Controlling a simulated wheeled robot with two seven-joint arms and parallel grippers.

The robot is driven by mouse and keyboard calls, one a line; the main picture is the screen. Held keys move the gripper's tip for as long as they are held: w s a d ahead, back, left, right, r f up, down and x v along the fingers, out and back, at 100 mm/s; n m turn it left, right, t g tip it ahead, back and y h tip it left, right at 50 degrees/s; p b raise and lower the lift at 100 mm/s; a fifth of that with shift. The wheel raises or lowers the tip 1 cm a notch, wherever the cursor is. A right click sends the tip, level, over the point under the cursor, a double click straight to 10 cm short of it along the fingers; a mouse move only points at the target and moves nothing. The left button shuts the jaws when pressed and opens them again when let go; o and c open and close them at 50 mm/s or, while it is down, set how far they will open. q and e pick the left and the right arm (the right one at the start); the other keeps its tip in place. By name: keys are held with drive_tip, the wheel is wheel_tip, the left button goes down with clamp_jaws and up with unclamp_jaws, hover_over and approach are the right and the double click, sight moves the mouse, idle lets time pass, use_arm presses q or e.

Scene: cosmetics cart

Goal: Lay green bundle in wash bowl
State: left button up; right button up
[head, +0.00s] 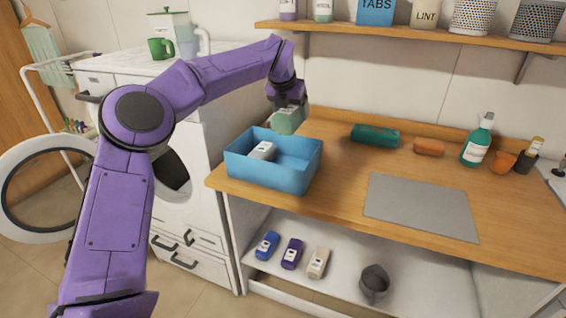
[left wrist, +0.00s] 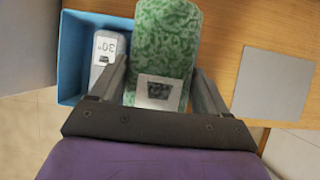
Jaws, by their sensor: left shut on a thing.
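The green bundle (head: 287,121) is a light green, mottled piece with a pale tag; it also shows in the left wrist view (left wrist: 168,40). My left gripper (head: 289,98) is shut on it, with a finger on each side. The bundle hangs above the back right part of the blue open-topped tub (head: 272,181), which I take as the wash bowl. In the left wrist view the bundle covers the tub's right side (left wrist: 70,60). A grey bundle with a "30°" tag (head: 263,151) lies inside the tub. My right gripper is not in view.
The tub stands at the counter's left end. A dark green roll (head: 375,135), an orange block (head: 429,147) and a green pump bottle (head: 478,141) stand along the back. A grey mat (head: 420,205) lies in front. A wall shelf (head: 400,36) runs above.

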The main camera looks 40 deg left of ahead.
use_arm(q)
drive_tip(key=f, duration=0.5)
drive_tip(key=f+p, duration=0.1)
drive_tip(key=f, duration=1.1)
drive_tip(key=shift+s+f, duration=0.2)
drive_tip(key=shift+s, duration=0.1)
drive_tip(key=o, duration=1.3)
drive_tip(key=b+v, duration=0.1)
drive_tip(key=v, duration=1.1)
drive_tip(key=shift+b, duration=0.35)
